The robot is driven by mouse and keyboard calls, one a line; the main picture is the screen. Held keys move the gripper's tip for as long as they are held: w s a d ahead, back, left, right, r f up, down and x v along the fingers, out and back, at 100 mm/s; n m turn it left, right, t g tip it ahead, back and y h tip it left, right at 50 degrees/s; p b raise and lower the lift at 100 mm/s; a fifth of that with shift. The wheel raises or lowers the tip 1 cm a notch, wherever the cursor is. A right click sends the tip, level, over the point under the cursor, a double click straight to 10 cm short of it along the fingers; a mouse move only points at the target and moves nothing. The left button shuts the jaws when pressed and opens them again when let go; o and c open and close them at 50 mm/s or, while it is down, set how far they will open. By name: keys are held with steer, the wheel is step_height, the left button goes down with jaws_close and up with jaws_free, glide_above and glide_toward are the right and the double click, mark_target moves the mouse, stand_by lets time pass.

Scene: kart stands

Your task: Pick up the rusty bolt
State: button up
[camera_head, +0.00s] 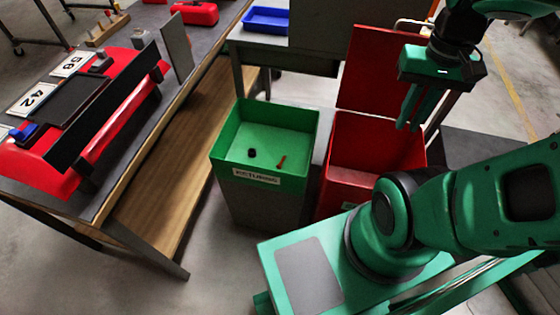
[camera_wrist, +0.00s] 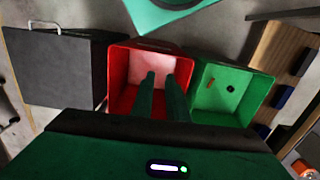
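A small reddish-brown bolt-shaped piece, the rusty bolt (camera_head: 281,161), lies on the floor of the open green bin (camera_head: 229,133). It also shows in the wrist view (camera_wrist: 211,83). A small black piece (camera_head: 252,153) lies to its left in the same bin; it shows in the wrist view too (camera_wrist: 230,88). My gripper (camera_head: 409,124) points down above the red bin (camera_head: 340,181), to the right of the green bin. In the wrist view its two fingers (camera_wrist: 163,76) stand apart with nothing between them, over the red bin.
The red bin's raised red lid (camera_head: 374,70) stands behind it. A workbench (camera_head: 205,85) on the left carries a red kart body (camera_head: 115,118) with number plates. A blue tray (camera_head: 267,19) sits on a grey cabinet behind. The green bin's top is open.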

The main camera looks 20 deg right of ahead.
steer(key=w+f+h, duration=0.1)
steer(key=w+f, duration=0.5)
steer(key=w, duration=0.5)
steer(key=m+t+y, duration=0.1)
steer(key=m+y, duration=0.1)
glide_toward(281, 163)
steer(key=shift+s+a+f, duration=0.1)
steer(key=shift+s+f, duration=0.05)
steer(key=shift+f, duration=0.35)
steer(key=shift+s+a+f, duration=0.1)
steer(key=shift+s+f, duration=0.05)
steer(key=shift+f, duration=0.3)
steer(key=shift+w+a+f, duration=0.1)
steer(key=shift+w+f, duration=0.1)
steer(key=shift+f, duration=0.75)
steer(key=shift+w+f, duration=0.2)
steer(key=shift+f, duration=0.8)
steer(key=shift+w+a+f, duration=0.1)
steer(key=shift+w+f, duration=0.1)
steer(key=shift+f, duration=0.75)
